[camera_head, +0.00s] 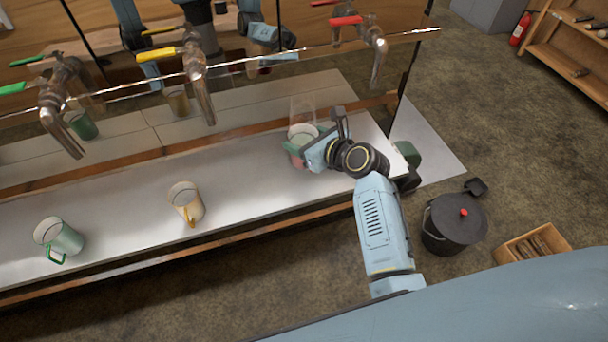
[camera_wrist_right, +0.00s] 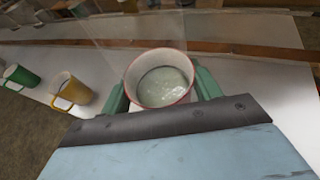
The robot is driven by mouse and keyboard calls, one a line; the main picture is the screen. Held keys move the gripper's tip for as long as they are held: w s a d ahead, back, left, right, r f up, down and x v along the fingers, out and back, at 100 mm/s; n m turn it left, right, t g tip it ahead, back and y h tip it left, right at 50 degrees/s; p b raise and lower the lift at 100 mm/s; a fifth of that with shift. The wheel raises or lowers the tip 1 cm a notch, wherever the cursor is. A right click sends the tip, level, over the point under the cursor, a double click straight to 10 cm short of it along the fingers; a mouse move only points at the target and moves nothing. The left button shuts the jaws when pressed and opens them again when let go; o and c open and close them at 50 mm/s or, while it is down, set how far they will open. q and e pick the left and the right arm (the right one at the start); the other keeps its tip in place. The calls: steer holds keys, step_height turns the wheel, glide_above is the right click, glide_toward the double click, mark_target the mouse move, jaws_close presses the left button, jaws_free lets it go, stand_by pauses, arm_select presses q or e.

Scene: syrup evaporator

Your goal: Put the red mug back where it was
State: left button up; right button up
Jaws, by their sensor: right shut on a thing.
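The red mug (camera_head: 302,132) is at the right end of the steel counter (camera_head: 130,220) in the head view. Its reddish rim and pale inside show from above in the right wrist view (camera_wrist_right: 163,80). My right gripper (camera_head: 303,150) is shut on the mug, with one green finger on each side of it in the wrist view (camera_wrist_right: 162,90). The mug looks upright. I cannot tell whether its base touches the counter, because the gripper hides its lower part. My left gripper is not in view.
A yellow-handled mug (camera_head: 187,200) and a green-handled mug (camera_head: 58,238) stand left on the counter. Taps with green, yellow (camera_head: 193,65) and red (camera_head: 372,45) handles hang above. A reflective panel rises behind. A black pot (camera_head: 453,225) stands on the floor at right.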

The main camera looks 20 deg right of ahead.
step_height(320, 180, down, 10)
steer(key=b, duration=0.3)
steer(key=shift+r, duration=0.25)
steer(key=shift+f, duration=0.15)
steer(key=o, duration=1.3)
